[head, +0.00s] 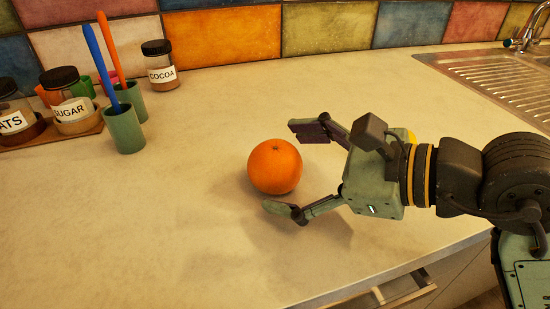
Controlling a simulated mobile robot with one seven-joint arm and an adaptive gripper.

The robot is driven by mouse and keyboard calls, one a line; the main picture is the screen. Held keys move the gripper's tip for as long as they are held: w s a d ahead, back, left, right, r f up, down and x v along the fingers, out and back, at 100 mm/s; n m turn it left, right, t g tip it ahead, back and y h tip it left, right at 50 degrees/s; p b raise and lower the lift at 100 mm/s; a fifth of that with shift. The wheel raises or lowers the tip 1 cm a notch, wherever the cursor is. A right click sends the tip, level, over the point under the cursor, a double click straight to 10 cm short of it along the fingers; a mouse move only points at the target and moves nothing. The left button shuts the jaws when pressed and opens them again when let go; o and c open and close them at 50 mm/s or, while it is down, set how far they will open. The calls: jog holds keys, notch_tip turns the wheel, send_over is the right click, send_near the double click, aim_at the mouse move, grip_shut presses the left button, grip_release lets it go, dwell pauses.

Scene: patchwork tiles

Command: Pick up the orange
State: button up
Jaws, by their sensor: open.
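The orange (274,166) rests on the pale countertop, left of the middle of the head view. My gripper (294,169) comes in from the right and is open. One finger is beyond the far right side of the orange and the other is at its near right side, so the orange lies at the mouth of the jaws. The lower finger's tip appears close to the orange's lower edge; I cannot tell whether it touches. The orange is almost wholly visible.
Green cups (124,130) with a blue and an orange stick stand at left, beside a sugar jar (72,108) on a board and a cocoa jar (160,73). A sink (490,75) is at far right. The counter around the orange is clear. An open drawer (400,295) shows below the front edge.

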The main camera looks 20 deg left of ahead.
jog(key=shift+x, duration=1.4)
jog(key=shift+c, duration=0.5)
jog(key=c, duration=1.3)
